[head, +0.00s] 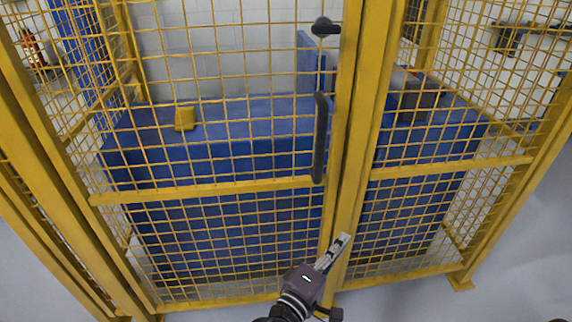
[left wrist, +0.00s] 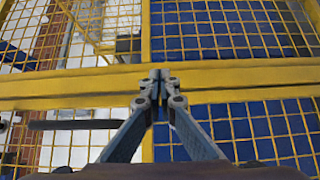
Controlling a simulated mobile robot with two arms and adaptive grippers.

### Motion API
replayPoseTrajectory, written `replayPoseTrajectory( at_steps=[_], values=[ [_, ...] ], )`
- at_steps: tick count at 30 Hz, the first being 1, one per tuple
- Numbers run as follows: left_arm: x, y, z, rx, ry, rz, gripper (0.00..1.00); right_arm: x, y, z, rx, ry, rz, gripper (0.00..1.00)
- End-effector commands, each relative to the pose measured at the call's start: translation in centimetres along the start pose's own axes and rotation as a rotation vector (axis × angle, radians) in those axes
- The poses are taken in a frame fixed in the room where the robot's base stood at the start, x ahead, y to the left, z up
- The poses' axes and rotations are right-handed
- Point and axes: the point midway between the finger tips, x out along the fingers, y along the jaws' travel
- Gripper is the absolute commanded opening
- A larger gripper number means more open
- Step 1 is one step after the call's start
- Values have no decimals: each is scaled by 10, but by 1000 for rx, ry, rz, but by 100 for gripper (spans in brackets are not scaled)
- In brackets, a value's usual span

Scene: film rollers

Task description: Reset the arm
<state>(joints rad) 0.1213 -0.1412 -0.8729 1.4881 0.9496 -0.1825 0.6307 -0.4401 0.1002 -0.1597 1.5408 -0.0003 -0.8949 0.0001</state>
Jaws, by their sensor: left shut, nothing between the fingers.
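My left gripper (head: 338,246) is in front of the yellow mesh cage, low and near the post between the door and the right panel. In the left wrist view its fingers (left wrist: 160,76) meet at the tips with nothing between them. The fingertips show against the yellow post (left wrist: 60,88); whether they touch it, I cannot tell. The dark door handle (head: 321,138) is above the gripper in the head view, apart from it. My right gripper is in neither view.
The yellow cage door (head: 220,187) looks closed. Behind it stands a large blue block (head: 250,130) with a small yellow object (head: 185,118) on top. A grey machine part (head: 412,100) sits at the right. Grey floor (head: 520,270) is clear at the lower right.

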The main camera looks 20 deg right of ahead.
Motion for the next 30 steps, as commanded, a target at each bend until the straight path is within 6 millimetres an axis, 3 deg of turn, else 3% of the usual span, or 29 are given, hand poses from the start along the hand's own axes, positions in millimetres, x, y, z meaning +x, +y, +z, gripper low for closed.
replayPoseTrajectory(
  at_steps=[4, 7, 11, 14, 17, 21, 24, 30],
  values=[
    [-1, -4, -2, 6, 5, -10, 0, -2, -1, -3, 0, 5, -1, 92],
    [-8, -26, -14, 39, 30, -63, 0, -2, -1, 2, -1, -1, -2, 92],
    [-36, -89, -43, 138, 83, -218, 0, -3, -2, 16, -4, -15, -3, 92],
    [-76, -151, -64, 233, 110, -376, 0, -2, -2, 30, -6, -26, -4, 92],
    [-125, -209, -78, 321, 112, -533, 0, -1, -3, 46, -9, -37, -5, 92],
    [-207, -280, -83, 427, 74, -748, 0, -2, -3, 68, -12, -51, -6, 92],
    [-273, -322, -78, 491, 22, -893, 0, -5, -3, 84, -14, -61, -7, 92],
    [-412, -380, -49, 588, -138, -1154, 0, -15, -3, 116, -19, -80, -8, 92]
  ],
)
